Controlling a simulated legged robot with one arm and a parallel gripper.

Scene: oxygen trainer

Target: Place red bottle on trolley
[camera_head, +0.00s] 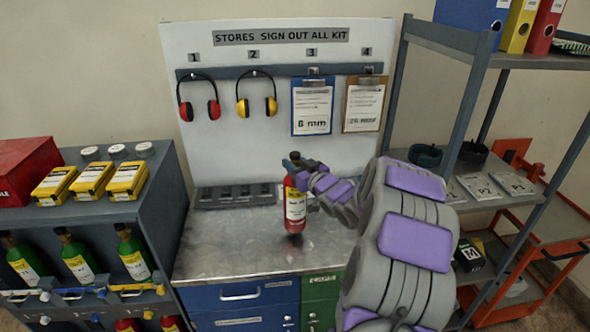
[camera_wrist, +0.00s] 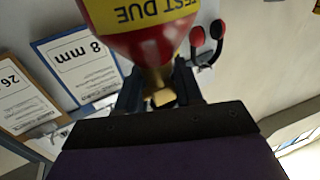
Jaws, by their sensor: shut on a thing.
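The red bottle (camera_head: 295,212), with a white and yellow label, is upright over the metal worktop. I cannot tell whether its base touches the worktop. My gripper (camera_head: 298,166) is shut on the bottle's neck at the top. In the wrist view, my gripper (camera_wrist: 158,92) holds the brass-coloured neck, and the red bottle (camera_wrist: 140,35) appears upside down with a yellow "TEST DUE" label. An orange-red wheeled frame (camera_head: 563,250), which looks like the trolley, stands at the far right, partly hidden behind the grey shelf rack.
The metal worktop (camera_head: 228,250) has a dark rack (camera_head: 240,196) at its back. Behind it is a white board (camera_head: 225,130) with ear defenders and clipboards. A grey cabinet (camera_head: 165,185) with green bottles stands left. A grey shelf rack (camera_head: 472,90) stands right.

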